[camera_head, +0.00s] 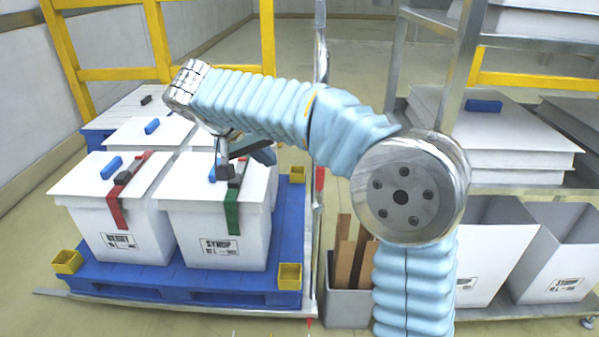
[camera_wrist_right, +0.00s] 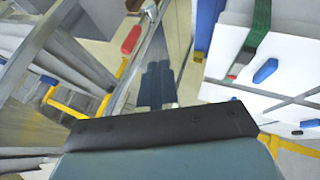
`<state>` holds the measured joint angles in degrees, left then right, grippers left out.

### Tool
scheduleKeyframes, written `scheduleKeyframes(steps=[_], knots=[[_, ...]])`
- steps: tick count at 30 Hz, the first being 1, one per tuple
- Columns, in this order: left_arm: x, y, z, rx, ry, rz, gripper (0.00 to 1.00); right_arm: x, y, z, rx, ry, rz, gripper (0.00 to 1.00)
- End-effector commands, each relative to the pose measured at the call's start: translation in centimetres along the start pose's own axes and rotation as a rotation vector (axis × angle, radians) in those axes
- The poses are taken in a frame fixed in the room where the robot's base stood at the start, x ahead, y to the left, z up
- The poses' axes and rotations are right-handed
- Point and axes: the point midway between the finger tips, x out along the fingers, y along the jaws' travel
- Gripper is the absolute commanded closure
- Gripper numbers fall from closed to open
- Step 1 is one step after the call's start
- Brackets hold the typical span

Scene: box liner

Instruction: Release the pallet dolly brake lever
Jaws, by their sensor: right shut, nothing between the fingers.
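A red handle (camera_head: 319,178), which looks like the brake lever, is on the upright metal post at the right edge of the blue pallet (camera_head: 185,284). The red handle also shows in the right wrist view (camera_wrist_right: 131,39), beside the long metal bar. My right gripper (camera_head: 264,150) is shut and empty, above and behind the right front white box, left of the post and apart from the red handle. My arm partly hides it. My left gripper is not in view.
White lidded boxes (camera_head: 208,225) with red and green straps stand on the pallet, which has yellow corner blocks (camera_head: 290,276). A grey bin of brown boards (camera_head: 347,303) stands right of the post. A metal rack with white bins (camera_head: 560,255) fills the right.

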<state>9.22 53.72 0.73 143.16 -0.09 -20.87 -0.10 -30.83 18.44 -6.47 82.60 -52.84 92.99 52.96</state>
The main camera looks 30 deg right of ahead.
Motion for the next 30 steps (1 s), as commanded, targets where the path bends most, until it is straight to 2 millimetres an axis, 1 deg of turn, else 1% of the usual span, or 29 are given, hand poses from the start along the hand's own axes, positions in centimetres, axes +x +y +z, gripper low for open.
scheduleKeyframes(steps=[4,7,18,24,30], knots=[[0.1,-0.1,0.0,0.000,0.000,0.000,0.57,0.9,0.0,0.0,-0.001,-0.002,0.002,1.00],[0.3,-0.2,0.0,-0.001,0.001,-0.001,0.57,2.4,-0.1,0.1,-0.002,-0.003,0.002,1.00],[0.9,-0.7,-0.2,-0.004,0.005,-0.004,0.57,10.1,-0.1,0.1,-0.002,-0.004,0.002,1.00],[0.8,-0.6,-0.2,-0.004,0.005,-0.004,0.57,11.4,2.5,0.0,0.001,-0.001,0.000,1.00],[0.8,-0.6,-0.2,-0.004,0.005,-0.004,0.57,11.9,3.4,0.0,-0.003,-0.001,-0.001,1.00]])
